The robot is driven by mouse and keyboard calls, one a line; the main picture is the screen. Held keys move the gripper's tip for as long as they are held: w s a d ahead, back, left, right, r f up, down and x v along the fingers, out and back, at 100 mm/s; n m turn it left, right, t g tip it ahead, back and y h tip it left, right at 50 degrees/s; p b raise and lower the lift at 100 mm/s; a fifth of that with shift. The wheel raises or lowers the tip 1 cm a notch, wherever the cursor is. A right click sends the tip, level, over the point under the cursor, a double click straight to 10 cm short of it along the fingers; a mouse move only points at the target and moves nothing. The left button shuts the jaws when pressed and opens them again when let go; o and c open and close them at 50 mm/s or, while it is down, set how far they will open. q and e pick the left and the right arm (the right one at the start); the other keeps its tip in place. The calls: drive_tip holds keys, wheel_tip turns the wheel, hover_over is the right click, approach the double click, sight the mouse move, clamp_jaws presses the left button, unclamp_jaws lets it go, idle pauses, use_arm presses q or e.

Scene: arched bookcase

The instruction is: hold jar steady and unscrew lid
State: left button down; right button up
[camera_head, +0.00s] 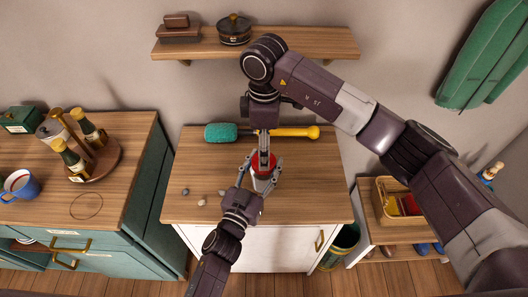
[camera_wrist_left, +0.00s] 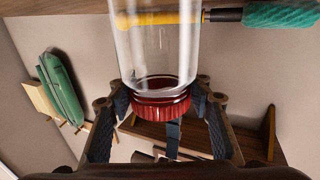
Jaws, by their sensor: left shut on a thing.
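A clear glass jar (camera_wrist_left: 157,45) with a red lid (camera_wrist_left: 160,103) appears upside down in the left wrist view. In the head view the red lid (camera_head: 265,172) shows over the wooden cabinet top, and the glass is mostly hidden. My left gripper (camera_head: 259,182) reaches in from the front, its fingers on both sides of the jar, shut on it. My right gripper (camera_head: 264,160) points straight down from above, its tips at the lid. Its fingers are seen edge-on, so their opening and any contact with the lid are unclear.
A green-headed brush (camera_head: 221,132) with a yellow handle (camera_head: 295,132) lies behind the jar. Small pebbles (camera_head: 202,202) lie to the left. A wall shelf (camera_head: 300,43) hangs above. A bottle carousel (camera_head: 95,165) and a blue mug (camera_head: 20,185) stand on the left counter.

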use_arm(q)
drive_tip(key=c, duration=1.1)
unclamp_jaws()
drive_tip(key=shift+s+a+f, duration=0.1)
drive_tip(key=shift+a+f, duration=0.05)
drive_tip(key=shift+f, duration=0.4)
drive_tip(key=shift+o, duration=0.9)
drive_tip(key=shift+r, duration=0.2)
